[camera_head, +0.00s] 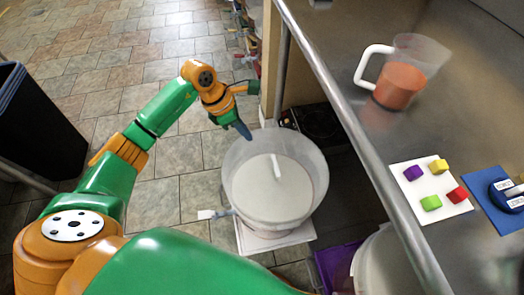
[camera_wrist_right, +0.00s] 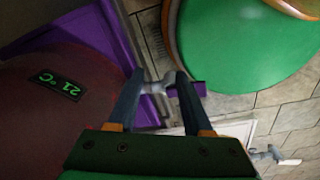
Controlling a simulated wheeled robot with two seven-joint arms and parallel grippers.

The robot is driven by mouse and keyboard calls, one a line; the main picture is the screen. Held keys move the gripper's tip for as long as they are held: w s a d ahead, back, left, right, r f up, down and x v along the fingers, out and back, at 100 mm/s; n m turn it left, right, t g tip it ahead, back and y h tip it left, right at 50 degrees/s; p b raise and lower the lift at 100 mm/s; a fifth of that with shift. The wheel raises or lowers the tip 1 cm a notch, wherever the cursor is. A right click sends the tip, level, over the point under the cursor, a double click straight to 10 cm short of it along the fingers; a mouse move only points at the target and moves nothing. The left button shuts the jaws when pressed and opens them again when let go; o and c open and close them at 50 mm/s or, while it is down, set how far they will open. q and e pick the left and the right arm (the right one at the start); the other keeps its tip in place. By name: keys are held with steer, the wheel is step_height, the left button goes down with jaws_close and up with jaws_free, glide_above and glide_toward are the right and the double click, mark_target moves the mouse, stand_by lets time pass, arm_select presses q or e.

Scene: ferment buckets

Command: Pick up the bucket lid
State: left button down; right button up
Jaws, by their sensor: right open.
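A translucent bucket (camera_head: 231,160) stands on a white base on the floor. A pale round surface (camera_head: 262,195) with a short white bar on it shows inside its rim; I cannot tell whether this is the lid or the contents. My left gripper (camera_head: 252,111) is open and empty, above and beyond the bucket's far rim. My right gripper (camera_wrist_right: 161,80) shows only in the right wrist view, open, with its fingers pointing toward a grey tap (camera_wrist_right: 156,88). Beside it is a dark reddish bucket (camera_wrist_right: 50,115) with a display reading 21 °C.
A purple tray (camera_head: 326,268) lies at the lower middle, with part of a whitish bucket (camera_head: 372,268) beside it. The metal counter (camera_head: 345,105) on the right holds a measuring jug (camera_head: 400,85) and a white board (camera_head: 408,178) with coloured cubes. Tiled floor is open at upper left.

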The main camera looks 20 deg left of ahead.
arm_select(q)
steer(key=a+r, duration=0.3)
steer(key=a, duration=0.2)
steer(key=shift+a+r+b, duration=0.2)
steer(key=shift+a+b, duration=0.15)
steer(key=shift+a, duration=0.05)
steer(key=shift+c, duration=1.6)
jaws_free()
